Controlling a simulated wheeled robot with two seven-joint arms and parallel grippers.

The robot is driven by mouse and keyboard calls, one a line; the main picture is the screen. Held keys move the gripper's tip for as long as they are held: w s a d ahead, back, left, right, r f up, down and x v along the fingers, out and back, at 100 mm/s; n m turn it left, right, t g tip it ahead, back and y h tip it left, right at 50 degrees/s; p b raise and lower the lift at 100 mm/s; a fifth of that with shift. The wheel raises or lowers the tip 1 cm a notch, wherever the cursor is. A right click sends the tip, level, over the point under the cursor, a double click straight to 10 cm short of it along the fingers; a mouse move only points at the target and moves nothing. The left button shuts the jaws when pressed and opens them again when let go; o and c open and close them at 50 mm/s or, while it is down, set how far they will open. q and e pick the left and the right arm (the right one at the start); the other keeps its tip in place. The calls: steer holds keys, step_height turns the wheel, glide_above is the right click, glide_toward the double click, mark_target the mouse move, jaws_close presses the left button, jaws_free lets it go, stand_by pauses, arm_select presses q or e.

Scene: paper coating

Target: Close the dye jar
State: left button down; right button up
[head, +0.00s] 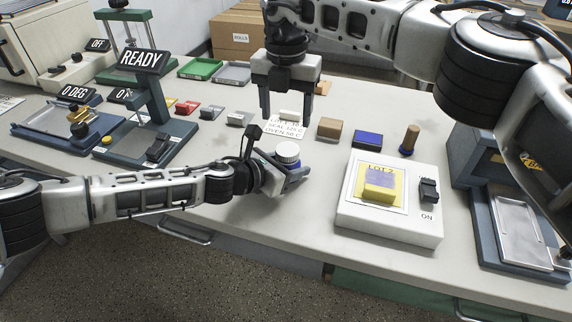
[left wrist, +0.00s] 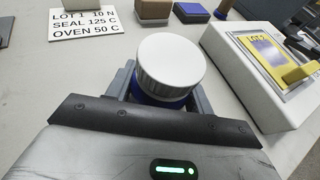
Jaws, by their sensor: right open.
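The dye jar (head: 287,161) has a white ridged lid (left wrist: 170,62) on top and a blue body (left wrist: 158,100). It stands near the middle of the table, with the lid seated on it; whether it is fully tight cannot be told. My left gripper (head: 284,176) is around the jar's body from the front, its grey fingers on both sides and apparently closed on it. My right gripper (head: 286,118) points down behind the jar, open, its fingers apart and away from the lid. The lower part of the jar is hidden by the left gripper.
A white box with a yellow LOT 2 plate (head: 427,221) stands to the right. A brown block (head: 330,128), a blue pad (head: 368,138) and a wooden-handled stamp (head: 409,140) lie behind it. A label card (head: 299,130) lies behind the jar. A READY press (head: 153,112) stands left.

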mark_target(287, 149)
steer(key=shift+s+a+r+n, duration=0.15)
steer(key=shift+a+r+n, duration=0.05)
steer(key=shift+a+n, duration=0.2)
steer(key=n, duration=3.1)
steer(key=shift+s+d+n, duration=0.15)
steer(key=shift+d+n, duration=0.1)
steer(key=shift+n, duration=0.05)
steer(key=n, duration=0.3)
steer(key=shift+d+f+n, duration=0.2)
steer(key=shift+d+n, duration=0.1)
steer(key=shift+d, duration=0.05)
steer(key=shift+f, duration=4)
